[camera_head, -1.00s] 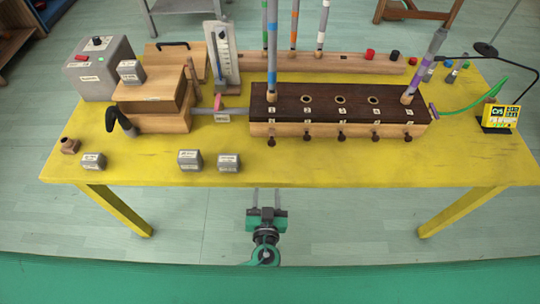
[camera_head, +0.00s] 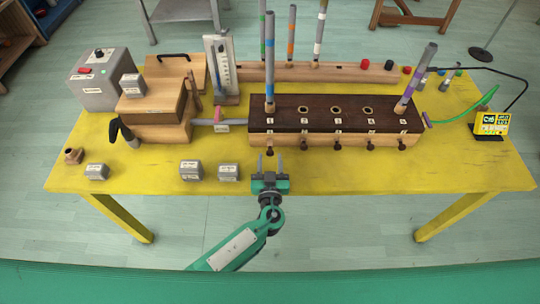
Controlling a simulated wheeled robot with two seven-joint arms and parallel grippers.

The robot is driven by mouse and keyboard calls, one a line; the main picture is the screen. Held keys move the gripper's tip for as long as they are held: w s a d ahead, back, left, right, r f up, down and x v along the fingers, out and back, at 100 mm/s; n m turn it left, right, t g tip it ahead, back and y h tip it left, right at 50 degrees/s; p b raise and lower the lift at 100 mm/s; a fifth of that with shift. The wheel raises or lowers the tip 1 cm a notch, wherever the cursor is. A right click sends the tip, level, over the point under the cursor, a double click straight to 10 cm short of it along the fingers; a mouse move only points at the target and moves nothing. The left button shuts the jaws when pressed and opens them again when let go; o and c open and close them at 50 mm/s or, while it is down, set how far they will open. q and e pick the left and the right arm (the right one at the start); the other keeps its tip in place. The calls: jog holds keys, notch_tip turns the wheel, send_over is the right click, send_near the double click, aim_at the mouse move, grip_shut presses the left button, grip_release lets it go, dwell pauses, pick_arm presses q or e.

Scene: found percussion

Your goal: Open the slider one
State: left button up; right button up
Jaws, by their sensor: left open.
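The wind chest (camera_head: 336,140) is a long box with a dark top and a pale wood front, on the yellow table. Small dark slider knobs stick out along its front. Slider one's knob (camera_head: 270,151) is the leftmost, below the hole where a grey and blue pipe (camera_head: 270,60) stands. My left gripper (camera_head: 271,160) is open and empty over the table's front part. Its two fingertips point at slider one's knob, one to each side in the picture. I cannot tell whether they reach around it. My right gripper is out of view.
Several grey labelled blocks (camera_head: 191,170) lie on the yellow table (camera_head: 370,176) left of my gripper. The wooden bellows (camera_head: 155,105) and a grey box (camera_head: 100,75) stand farther left. The table's front right is clear.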

pick_arm(q)
jog(key=shift+w, duration=0.55)
